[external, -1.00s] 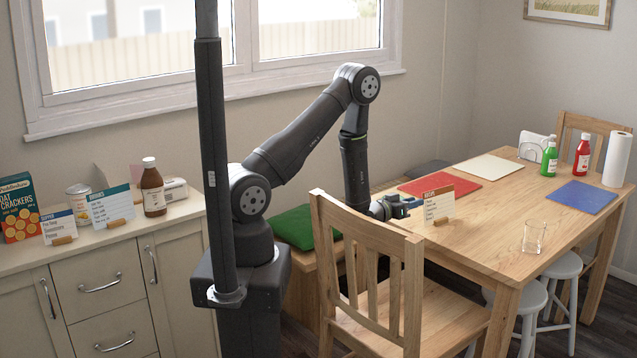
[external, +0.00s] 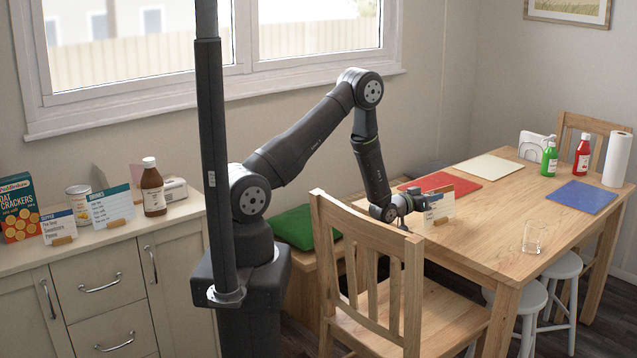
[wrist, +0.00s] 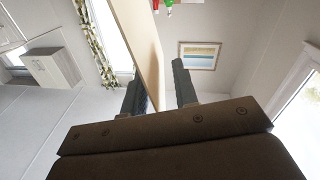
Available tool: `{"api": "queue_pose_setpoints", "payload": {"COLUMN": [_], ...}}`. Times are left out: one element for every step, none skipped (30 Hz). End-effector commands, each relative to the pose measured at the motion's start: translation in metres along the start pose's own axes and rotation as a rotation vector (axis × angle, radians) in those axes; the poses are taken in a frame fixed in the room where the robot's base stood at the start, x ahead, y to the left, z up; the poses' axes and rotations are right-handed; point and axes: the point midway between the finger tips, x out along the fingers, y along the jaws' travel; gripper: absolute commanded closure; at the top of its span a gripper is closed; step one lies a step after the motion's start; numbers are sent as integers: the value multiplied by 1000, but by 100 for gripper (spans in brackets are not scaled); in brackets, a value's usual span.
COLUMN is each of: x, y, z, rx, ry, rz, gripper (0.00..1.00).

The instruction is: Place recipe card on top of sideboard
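The recipe card (external: 441,207) stands upright in a small wooden block on the near left part of the dining table (external: 480,240). My gripper (external: 416,203) is at the card's upper left and covers part of its header. In the wrist view, a tan upright surface (wrist: 145,45), probably the card, runs between the fingers of my gripper (wrist: 160,88). A gap shows on its right side, so the fingers look open around it. The sideboard (external: 130,231) stands at the left under the window, and its front strip of top is bare.
The sideboard holds a cracker box (external: 18,208), a can (external: 79,204), a supper card (external: 58,228), a drinks card (external: 112,207) and a brown bottle (external: 153,188). A chair (external: 370,240) stands before the table. A glass (external: 534,238) is right of the card.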

Motion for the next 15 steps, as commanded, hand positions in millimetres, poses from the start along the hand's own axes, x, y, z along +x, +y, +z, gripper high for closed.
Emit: {"api": "queue_pose_setpoints", "payload": {"x": [0, 0, 0, 0, 0, 0, 0, 0, 0, 0, 0, 0, 0, 0, 0], "y": [0, 0, 0, 0, 0, 0, 0, 0, 0, 0, 0, 0, 0, 0, 0], "z": [0, 0, 0, 0, 0, 0, 0, 0, 0, 0, 0, 0, 0, 0, -1], "rx": [0, 0, 0, 0, 0, 0, 0, 0, 0, 0, 0, 0, 0, 0, 0], "ry": [0, 0, 0, 0, 0, 0, 0, 0, 0, 0, 1, 1, 1, 1, 1], "rz": [0, 0, 0, 0, 0, 0, 0, 0, 0, 0, 0, 0, 0, 0, 0], "gripper": [84, 90, 97, 100, 100, 100, 100, 100, 100, 100, 100, 100, 100, 100, 100]}}
